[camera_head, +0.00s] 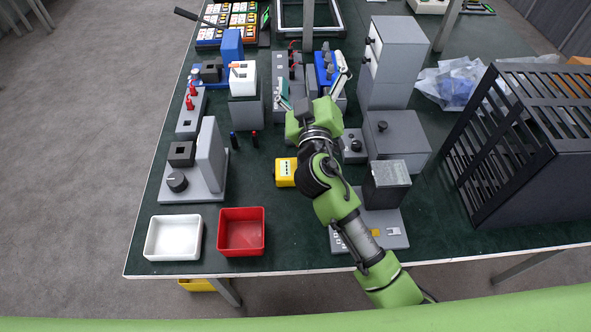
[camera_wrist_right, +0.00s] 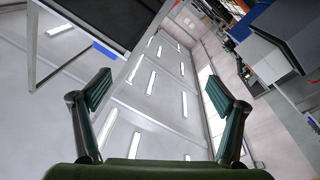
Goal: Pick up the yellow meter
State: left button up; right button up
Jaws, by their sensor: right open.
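The yellow meter (camera_head: 285,172) lies on the dark green table in the head view, just left of my right arm, which may hide part of its right side. My right gripper (camera_head: 313,86) is farther back than the meter, above the grey devices behind it. Its fingers are spread apart. In the right wrist view the gripper (camera_wrist_right: 160,92) is open, with nothing between its two fingers. The meter does not show in that view. My left gripper is not in view.
A white tray (camera_head: 174,238) and a red tray (camera_head: 242,232) stand at the front left. Grey devices (camera_head: 211,160) stand left of the meter. A metal-topped block (camera_head: 387,183) and a black slatted housing (camera_head: 530,145) stand to the right. Bare table lies in front of the meter.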

jog(key=m+g+y, duration=0.1)
send_over(294, 160)
jog(key=a, duration=0.1)
notch_tip(294, 160, down, 4)
jog(key=s+a+f+m+g, duration=0.2)
jog(key=s+f, duration=0.2)
jog(key=s, duration=0.3)
jog(key=s+d+f+m+g, duration=0.1)
jog(key=s+f, duration=0.1)
jog(key=s+d+f+m+g, duration=0.1)
jog(key=s+f, duration=0.1)
jog(key=f, duration=0.1)
jog(key=s+d+f+m, duration=0.1)
jog(key=s+f, duration=0.1)
jog(key=f, duration=0.1)
jog(key=shift+s+g, duration=0.15)
jog(key=shift+g, duration=0.25)
jog(key=shift+d+f, duration=0.15)
jog(key=shift+f, duration=0.1)
jog(key=x, duration=1.1)
jog(key=shift+w+f, duration=0.1)
jog(key=shift+w, duration=0.25)
jog(key=c, duration=1.4)
